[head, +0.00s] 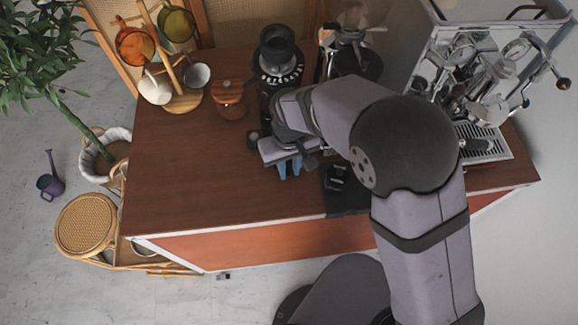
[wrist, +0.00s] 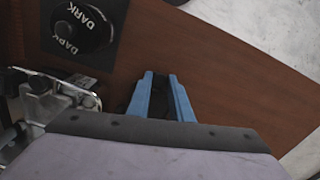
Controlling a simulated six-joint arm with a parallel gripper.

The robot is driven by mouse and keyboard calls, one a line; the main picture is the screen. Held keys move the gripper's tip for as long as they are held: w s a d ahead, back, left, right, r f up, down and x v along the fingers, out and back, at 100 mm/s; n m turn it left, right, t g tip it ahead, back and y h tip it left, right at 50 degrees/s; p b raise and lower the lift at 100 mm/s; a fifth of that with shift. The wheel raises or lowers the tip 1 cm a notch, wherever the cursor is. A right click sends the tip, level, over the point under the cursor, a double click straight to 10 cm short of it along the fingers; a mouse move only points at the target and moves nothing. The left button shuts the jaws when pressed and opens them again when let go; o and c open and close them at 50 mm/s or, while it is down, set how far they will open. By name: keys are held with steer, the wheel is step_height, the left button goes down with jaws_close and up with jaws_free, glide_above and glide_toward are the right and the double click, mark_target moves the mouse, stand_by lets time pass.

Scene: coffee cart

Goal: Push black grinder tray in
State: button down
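My gripper (head: 290,170) is low over the table in front of the black grinder (head: 277,65). Its two blue fingers (wrist: 161,80) stand apart with a gap between them in the wrist view. The space between them looks dark, and I cannot tell whether anything black lies there. The grinder's lower part is largely hidden by my arm in the head view. I cannot make out the black grinder tray clearly in either view, nor whether my gripper touches it.
A black item marked DARK (wrist: 83,25) sits beside my gripper; a metal part (wrist: 62,98) is close at left. A wooden-lidded jar (head: 229,100) and mug tree (head: 182,100) stand left of the grinder. The espresso machine (head: 485,145) is at right. The table's front left (head: 180,205) is clear.

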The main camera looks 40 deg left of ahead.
steer(key=w+a, duration=0.4)
steer(key=a, duration=0.1)
steer(key=shift+w, duration=0.4)
steer(key=shift+w+a+r, duration=0.15)
steer(key=shift+w+a, duration=0.15)
steer(key=shift+w, duration=0.05)
steer(key=c, duration=1.9)
jaws_free()
steer(key=shift+w+a, duration=0.1)
steer(key=shift+o, duration=0.2)
steer(key=shift+r, duration=0.1)
steer(key=shift+r+b, duration=0.5)
step_height(320, 180, up, 6)
steer(key=b, duration=0.2)
steer(key=shift+s, duration=0.2)
